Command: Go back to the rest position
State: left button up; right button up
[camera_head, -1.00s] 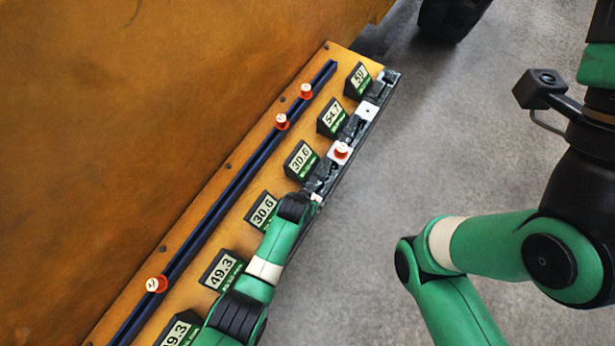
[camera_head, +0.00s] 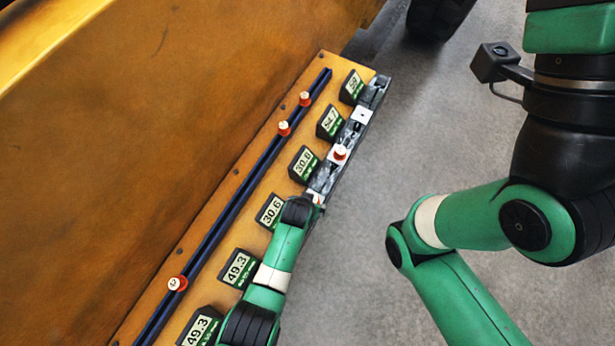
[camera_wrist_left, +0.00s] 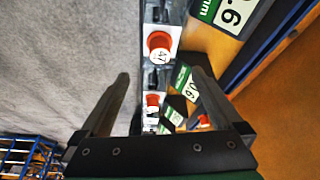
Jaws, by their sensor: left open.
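My left gripper shows in the left wrist view (camera_wrist_left: 161,78) with its two dark fingers spread apart. In that view, a red casting with a white top marked 47 (camera_wrist_left: 159,45) sits on a white pad ahead of the fingertips. A second red casting (camera_wrist_left: 152,100) shows between the fingers, apart from both. In the head view my left arm covers the left gripper, and a casting near its end is mostly hidden. Another casting (camera_head: 340,153) stands on a white pad. My right arm crosses the right side; its gripper is out of frame.
A dark blue rail (camera_head: 235,187) holds castings at its far end (camera_head: 305,98), (camera_head: 284,128) and one nearer (camera_head: 177,284). Several digital displays (camera_head: 305,164) line the orange ledge beside the row of pads. Grey floor right of the ledge is clear. Blue shelving (camera_wrist_left: 30,155) shows in the wrist view.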

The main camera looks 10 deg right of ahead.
dwell(0.7)
pick_arm(q)
jog(key=w+a+r+n+t, duration=0.1)
jog(key=w+a+r+t, duration=0.25)
jog(key=w+r, duration=0.5)
jog(key=w+a+r+n+t, duration=0.2)
jog(key=w+a+r, duration=0.2)
jog(key=w+r, duration=0.5)
jog(key=w+a+r+n+t, duration=0.1)
jog(key=w+a+r+t, duration=0.15)
jog(key=r, duration=0.85)
jog(key=w+a+r+t, duration=0.1)
jog(key=a+r+t, duration=0.25)
jog(key=r, duration=0.65)
jog(key=s+a+r+n+t, duration=0.1)
jog(key=s+a+r+t, duration=0.25)
jog(key=r, duration=0.65)
jog(key=s+a+r+t, duration=0.2)
jog(key=s+a+r, duration=0.15)
jog(key=r, duration=0.75)
jog(key=s+a+r+t, duration=0.3)
jog(key=s+r+t, duration=0.3)
jog(key=s+r, duration=0.9)
jog(key=s, duration=0.2)
jog(key=shift+s+r, duration=0.3)
